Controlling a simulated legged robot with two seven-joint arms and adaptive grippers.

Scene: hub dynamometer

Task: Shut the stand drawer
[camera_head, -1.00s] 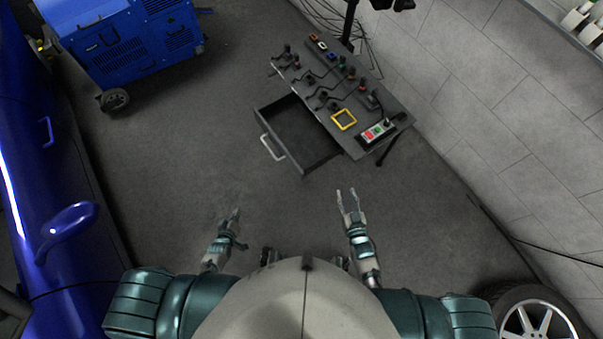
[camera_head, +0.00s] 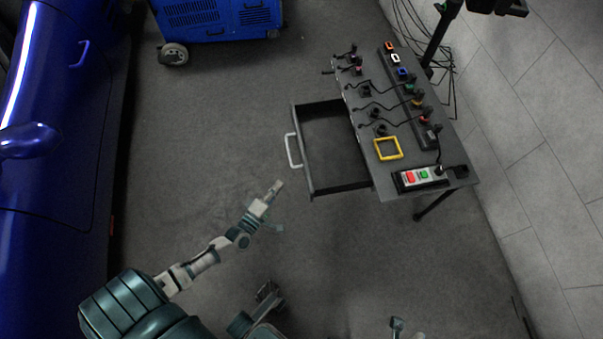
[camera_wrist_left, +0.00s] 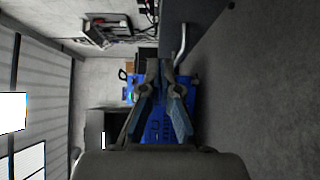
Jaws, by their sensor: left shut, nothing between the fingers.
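The stand drawer (camera_head: 334,150) is pulled out from the left side of the dark stand (camera_head: 420,130). Its pale handle (camera_head: 292,152) is on the drawer's left-facing front. My left gripper (camera_head: 278,186) is shut and empty, just below and left of the handle in the head view, apart from it. In the left wrist view my left gripper's fingers (camera_wrist_left: 160,68) come together at the tips, and the handle (camera_wrist_left: 181,44) shows just beyond them, to the upper right.
The stand top carries cables, plugs, a yellow frame (camera_head: 388,148) and a box with red and green buttons (camera_head: 420,178). A blue wheeled machine (camera_head: 215,18) is at the back; a blue car (camera_head: 60,150) stands left. The floor left of the drawer is clear.

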